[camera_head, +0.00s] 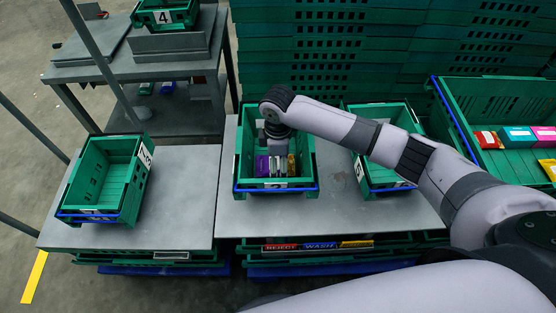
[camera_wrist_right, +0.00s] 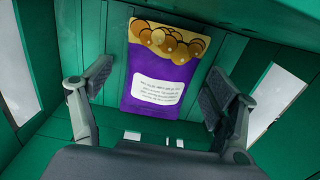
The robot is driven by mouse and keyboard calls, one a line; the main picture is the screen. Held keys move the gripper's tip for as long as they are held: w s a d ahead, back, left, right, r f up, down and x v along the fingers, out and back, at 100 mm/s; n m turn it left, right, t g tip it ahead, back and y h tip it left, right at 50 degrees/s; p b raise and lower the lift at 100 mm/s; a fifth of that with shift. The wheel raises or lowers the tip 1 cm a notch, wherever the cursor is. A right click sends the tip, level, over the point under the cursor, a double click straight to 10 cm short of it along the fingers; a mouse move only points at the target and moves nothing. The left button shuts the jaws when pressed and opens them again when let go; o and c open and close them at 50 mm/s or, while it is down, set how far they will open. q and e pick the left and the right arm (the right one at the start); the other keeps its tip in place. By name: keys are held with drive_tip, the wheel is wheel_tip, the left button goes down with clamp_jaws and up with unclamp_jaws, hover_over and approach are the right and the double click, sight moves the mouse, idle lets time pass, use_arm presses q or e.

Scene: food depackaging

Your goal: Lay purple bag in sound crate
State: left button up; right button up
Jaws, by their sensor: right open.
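The purple bag (camera_wrist_right: 160,75), with a gold top and a white label, lies on the floor of the middle green crate (camera_head: 243,150). In the head view its purple part (camera_head: 262,166) shows left of my gripper and a yellow part right of it. My right gripper (camera_wrist_right: 158,92) reaches down into this crate and is open, one finger on each side of the bag; I cannot tell whether they touch it. In the head view the right gripper (camera_head: 277,168) hides the bag's middle. My left gripper is not in view. I cannot tell which crate is the sound one.
A green crate (camera_head: 112,150) on the left table looks empty. Another green crate (camera_head: 362,175) stands right of the middle one, partly hidden by my right arm. A large green bin (camera_head: 500,95) at right holds colourful packages. Labels (camera_head: 320,245) reading REJECT and WASH show below the table.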

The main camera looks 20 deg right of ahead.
sight(278, 162)
wheel_tip(278, 162, up, 12)
drive_tip(key=shift+r, duration=0.15)
idle(0.5)
idle(0.3)
